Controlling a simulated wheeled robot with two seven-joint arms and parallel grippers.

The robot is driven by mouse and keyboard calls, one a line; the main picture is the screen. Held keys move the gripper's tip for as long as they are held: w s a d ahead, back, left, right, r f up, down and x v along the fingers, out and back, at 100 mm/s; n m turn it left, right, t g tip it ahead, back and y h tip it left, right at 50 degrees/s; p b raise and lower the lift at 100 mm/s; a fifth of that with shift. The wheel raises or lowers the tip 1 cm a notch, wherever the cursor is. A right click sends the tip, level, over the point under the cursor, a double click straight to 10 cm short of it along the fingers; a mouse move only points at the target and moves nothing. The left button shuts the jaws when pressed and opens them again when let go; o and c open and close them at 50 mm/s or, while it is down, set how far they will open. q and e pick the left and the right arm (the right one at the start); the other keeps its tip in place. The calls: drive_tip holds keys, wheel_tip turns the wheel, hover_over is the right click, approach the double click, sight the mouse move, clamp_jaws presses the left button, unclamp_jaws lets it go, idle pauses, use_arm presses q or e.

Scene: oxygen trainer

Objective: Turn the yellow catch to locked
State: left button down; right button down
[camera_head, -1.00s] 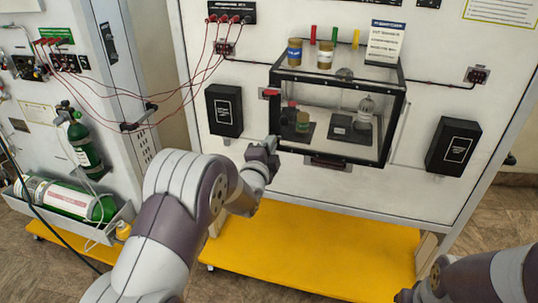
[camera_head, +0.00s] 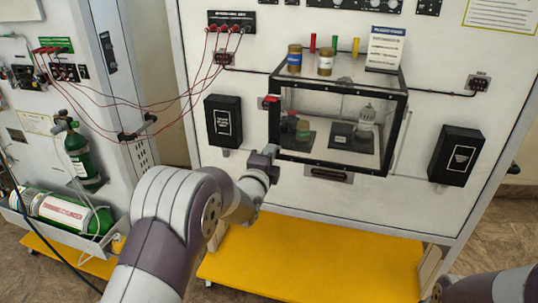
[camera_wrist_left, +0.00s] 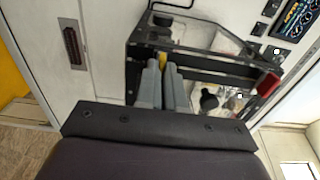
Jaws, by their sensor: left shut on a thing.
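The yellow catch (camera_wrist_left: 163,60) shows as a small yellow piece between the fingertips of my left gripper (camera_wrist_left: 164,74) in the left wrist view. The gripper is shut on it, and the fingers hide most of it. In the head view my left gripper (camera_head: 270,156) is at the lower left front corner of the clear, black-framed box (camera_head: 330,168). The catch cannot be made out there. How far the catch is turned cannot be told. My right gripper is outside the view; only part of that arm shows at the lower right.
A red piece (camera_head: 270,102) sits on the box's left edge, above my left gripper. Jars (camera_head: 325,62) and a sign card (camera_head: 386,48) stand on top. Black wall boxes (camera_head: 223,121) flank it. Red cables hang at the upper left. A yellow platform (camera_head: 310,258) lies below.

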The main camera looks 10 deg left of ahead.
use_arm(q)
drive_tip(key=c, duration=1.3)
unclamp_jaws()
drive_tip(key=shift+o, duration=0.2)
drive_tip(key=s+b, duration=0.3)
drive_tip(key=s, duration=0.9)
drive_tip(key=shift+s+a, duration=0.15)
drive_tip(key=shift+s, duration=0.25)
